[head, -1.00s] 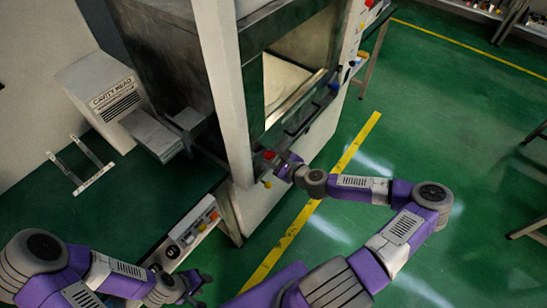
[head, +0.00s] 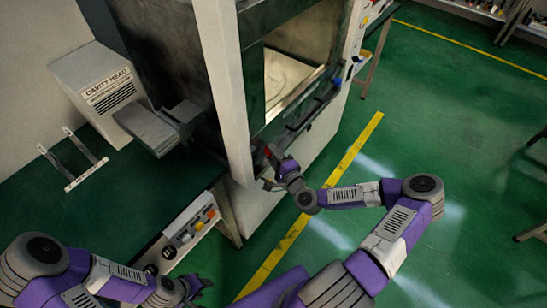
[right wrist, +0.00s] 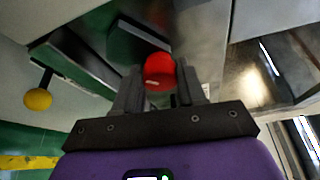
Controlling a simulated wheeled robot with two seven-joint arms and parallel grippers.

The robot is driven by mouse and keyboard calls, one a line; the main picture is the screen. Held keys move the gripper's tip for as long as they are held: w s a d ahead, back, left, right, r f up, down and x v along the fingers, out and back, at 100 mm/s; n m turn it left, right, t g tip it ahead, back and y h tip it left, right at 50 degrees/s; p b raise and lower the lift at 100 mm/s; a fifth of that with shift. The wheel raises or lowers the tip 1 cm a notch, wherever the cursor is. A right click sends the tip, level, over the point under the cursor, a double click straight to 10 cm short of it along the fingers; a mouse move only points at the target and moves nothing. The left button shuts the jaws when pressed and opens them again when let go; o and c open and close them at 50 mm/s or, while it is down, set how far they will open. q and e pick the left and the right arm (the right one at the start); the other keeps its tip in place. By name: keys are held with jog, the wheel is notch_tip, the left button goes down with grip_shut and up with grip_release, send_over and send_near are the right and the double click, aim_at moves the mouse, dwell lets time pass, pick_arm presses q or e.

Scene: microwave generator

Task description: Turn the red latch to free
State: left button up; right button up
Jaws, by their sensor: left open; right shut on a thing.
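The red latch (right wrist: 160,72) is a round red knob on the front of the grey machine. In the right wrist view it sits between the two dark fingers of my right gripper (right wrist: 157,88), which is shut on it. In the head view the right gripper (head: 272,162) is at the lower front corner of the machine, and the latch is mostly hidden by it. My left gripper (head: 200,287) is open and empty at the lower left, in front of the bench and apart from the machine.
The machine (head: 222,90) has an open front cavity with a pale floor. A yellow ball-ended knob (right wrist: 38,99) is left of the latch in the wrist view.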

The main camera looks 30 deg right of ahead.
jog(key=shift+f+n+t+b, duration=0.2)
jog(key=shift+n+t+b, duration=0.5)
jog(key=shift+n+b, duration=0.6)
jog(key=shift+r+n, duration=0.1)
jog(key=shift+n, duration=0.4)
jog(key=o, duration=1.1)
jog(key=shift+s, duration=0.1)
jog(key=s, duration=0.5)
jog(key=s+p, duration=0.1)
jog(key=s, duration=0.1)
jog(key=shift+s+f, duration=0.2)
jog(key=shift+f, duration=0.05)
